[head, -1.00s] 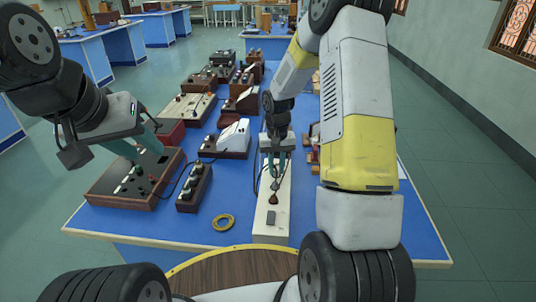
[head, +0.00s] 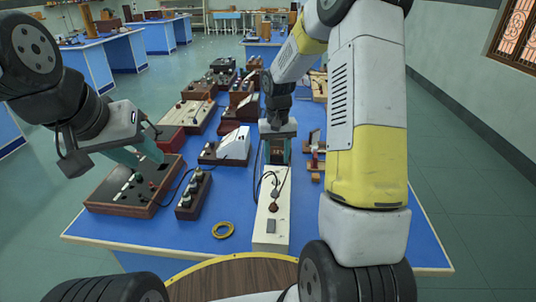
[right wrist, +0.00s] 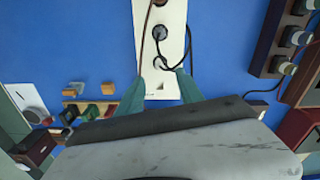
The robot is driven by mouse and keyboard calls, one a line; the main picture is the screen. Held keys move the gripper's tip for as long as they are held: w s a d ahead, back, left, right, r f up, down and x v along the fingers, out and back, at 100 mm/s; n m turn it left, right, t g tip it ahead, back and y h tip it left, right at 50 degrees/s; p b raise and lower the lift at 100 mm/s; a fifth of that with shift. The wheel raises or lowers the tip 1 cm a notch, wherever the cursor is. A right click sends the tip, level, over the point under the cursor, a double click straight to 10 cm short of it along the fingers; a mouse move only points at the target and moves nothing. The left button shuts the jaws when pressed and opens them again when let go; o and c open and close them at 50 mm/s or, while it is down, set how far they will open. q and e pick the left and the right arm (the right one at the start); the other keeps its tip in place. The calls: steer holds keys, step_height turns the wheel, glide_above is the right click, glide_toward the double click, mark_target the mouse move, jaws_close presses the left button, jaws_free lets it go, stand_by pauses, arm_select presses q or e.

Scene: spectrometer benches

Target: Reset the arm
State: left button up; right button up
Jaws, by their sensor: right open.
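My right gripper (head: 277,150) is open in the head view, above the far end of a long cream-white board (head: 262,238) with a plug and cable on it. In the right wrist view its two teal fingers (right wrist: 168,92) stand apart at the end of that board (right wrist: 150,50), with nothing seen gripped between them. My left gripper (head: 140,158) is over the dark wooden box with knobs (head: 120,208) at the left of the blue table. Its teal fingers show from the side, and the gap between them is hard to make out.
The blue table (head: 345,245) carries several wooden instrument boxes. The front right of the table is clear.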

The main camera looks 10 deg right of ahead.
steer(key=shift+r, duration=0.2)
steer(key=s+r+t, duration=0.1)
steer(key=s+r, duration=0.4)
steer(key=r, duration=0.2)
steer(key=s+r+t, duration=0.2)
steer(key=s+r, duration=0.3)
steer(key=r, duration=0.3)
steer(key=s+a+r+t+y, duration=0.1)
steer(key=s+r, duration=0.2)
steer(key=s, duration=0.4)
steer(key=s+a+r+n+t+y, duration=0.1)
steer(key=s+r+t, duration=0.1)
steer(key=s, duration=0.5)
steer(key=shift+s+r, duration=0.15)
steer(key=shift+r, duration=0.35)
